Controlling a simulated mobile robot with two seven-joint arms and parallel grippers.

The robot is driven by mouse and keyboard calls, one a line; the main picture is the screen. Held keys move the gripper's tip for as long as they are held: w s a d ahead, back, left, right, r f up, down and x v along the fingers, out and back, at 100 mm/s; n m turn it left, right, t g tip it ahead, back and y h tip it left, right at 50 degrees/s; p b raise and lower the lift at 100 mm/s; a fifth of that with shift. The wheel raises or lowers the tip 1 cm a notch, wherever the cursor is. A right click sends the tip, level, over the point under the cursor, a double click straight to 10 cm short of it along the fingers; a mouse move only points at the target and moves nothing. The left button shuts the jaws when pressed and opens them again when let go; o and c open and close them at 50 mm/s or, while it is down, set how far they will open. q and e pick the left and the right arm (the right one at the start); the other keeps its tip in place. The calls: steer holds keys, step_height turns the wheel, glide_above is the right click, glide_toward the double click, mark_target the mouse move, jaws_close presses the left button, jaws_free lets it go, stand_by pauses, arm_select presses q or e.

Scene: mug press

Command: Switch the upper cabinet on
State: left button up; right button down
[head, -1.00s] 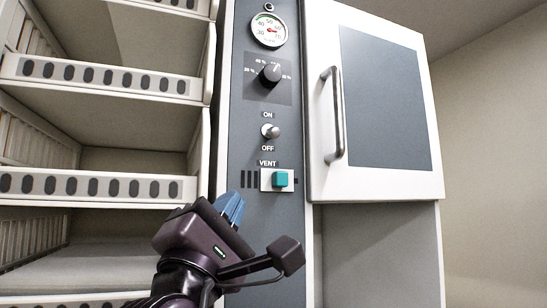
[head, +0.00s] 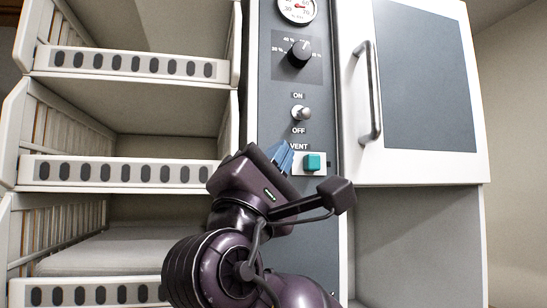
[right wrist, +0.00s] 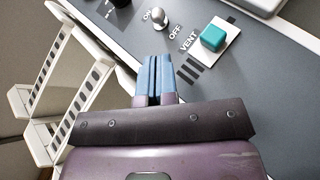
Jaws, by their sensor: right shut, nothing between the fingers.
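The upper cabinet's control panel (head: 268,100) is a dark grey strip with a metal toggle switch (head: 301,113) between the ON and OFF labels. In the head view the toggle's lever points right and slightly down; which setting it is in I cannot tell. The toggle also shows in the right wrist view (right wrist: 161,17). My right gripper (head: 282,155) is shut and empty, with blue fingertips below and left of the toggle, near the VENT label. In the right wrist view its closed fingers (right wrist: 156,80) point up toward the toggle, apart from it. My left gripper is out of view.
A teal VENT button (head: 313,162) sits just right of my right fingertips. A black knob (head: 299,53) and a round gauge (head: 297,8) are above the toggle. A cabinet door with a metal handle (head: 371,92) is at right, and white shelves (head: 130,171) at left.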

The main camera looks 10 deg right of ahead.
mark_target(292, 130)
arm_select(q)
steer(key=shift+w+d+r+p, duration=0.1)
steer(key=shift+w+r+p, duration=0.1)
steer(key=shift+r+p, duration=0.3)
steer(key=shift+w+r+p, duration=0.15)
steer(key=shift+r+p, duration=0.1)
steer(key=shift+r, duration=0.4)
arm_select(e)
steer(key=x, duration=0.6)
steer(key=shift+w+d+r, duration=0.2)
steer(key=shift+r, duration=0.05)
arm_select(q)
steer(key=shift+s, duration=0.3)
arm_select(e)
steer(key=shift+w, duration=0.1)
